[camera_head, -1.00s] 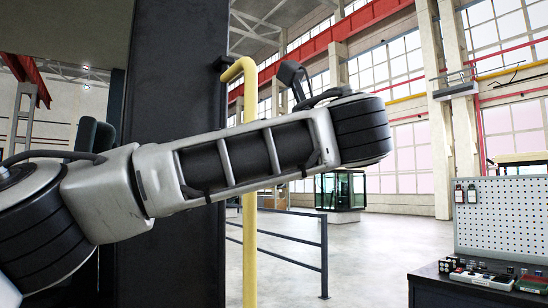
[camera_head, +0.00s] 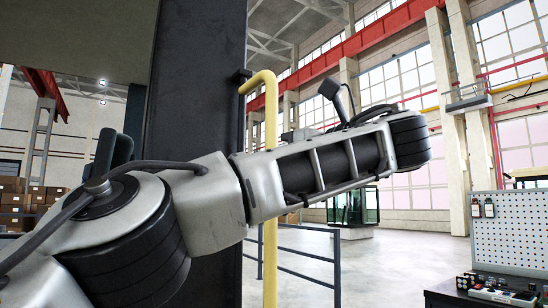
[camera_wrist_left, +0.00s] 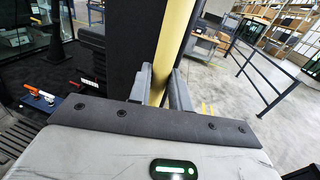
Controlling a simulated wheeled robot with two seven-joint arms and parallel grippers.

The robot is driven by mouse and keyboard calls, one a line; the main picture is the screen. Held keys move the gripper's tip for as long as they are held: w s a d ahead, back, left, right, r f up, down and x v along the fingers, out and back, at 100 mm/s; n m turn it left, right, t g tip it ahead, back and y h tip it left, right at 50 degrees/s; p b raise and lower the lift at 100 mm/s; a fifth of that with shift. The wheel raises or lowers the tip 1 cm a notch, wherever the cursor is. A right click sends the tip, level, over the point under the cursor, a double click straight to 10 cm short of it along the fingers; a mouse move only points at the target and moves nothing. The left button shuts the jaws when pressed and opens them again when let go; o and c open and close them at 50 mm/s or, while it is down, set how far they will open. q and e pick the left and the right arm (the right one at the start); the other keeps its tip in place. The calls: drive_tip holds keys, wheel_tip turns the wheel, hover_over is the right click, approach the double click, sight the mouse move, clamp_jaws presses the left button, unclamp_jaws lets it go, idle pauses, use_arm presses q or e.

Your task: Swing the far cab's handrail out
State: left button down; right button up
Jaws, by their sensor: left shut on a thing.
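The yellow handrail (camera_head: 271,115) stands upright beside a dark post (camera_head: 200,80), its bent top meeting a dark bracket (camera_head: 240,76). In the head view my left arm crosses in front of the rail and hides part of it; the left gripper is out of sight there. In the left wrist view my left gripper (camera_wrist_left: 160,85) has its two grey fingers on either side of the handrail (camera_wrist_left: 170,45) and is shut on it. The dark post is close beside the rail. My right gripper is in neither view.
Blue railings (camera_head: 310,262) stand on the floor beyond the rail. A dark bench (camera_head: 455,297) with small items and a pegboard (camera_head: 515,230) is at lower right. A glazed cab (camera_head: 352,207) stands farther back. Open floor (camera_head: 395,260) lies between. Cardboard boxes (camera_head: 20,210) are at left.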

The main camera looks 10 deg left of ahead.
use_arm(q)
drive_tip(key=c, duration=1.7)
unclamp_jaws()
drive_tip(key=shift+w+d+r+m+t, duration=0.15)
drive_tip(key=shift+w+d+m+t, duration=0.15)
drive_tip(key=shift+d+t, duration=0.1)
drive_tip(key=o, duration=0.4)
drive_tip(key=shift+w+d, duration=0.1)
drive_tip(key=shift+w, duration=0.2)
drive_tip(key=shift+w+d+f, duration=0.1)
drive_tip(key=shift+f, duration=0.2)
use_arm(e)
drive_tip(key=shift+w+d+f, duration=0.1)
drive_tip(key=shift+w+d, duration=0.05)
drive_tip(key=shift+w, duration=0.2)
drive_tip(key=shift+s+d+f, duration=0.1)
use_arm(q)
drive_tip(key=shift+f, duration=0.1)
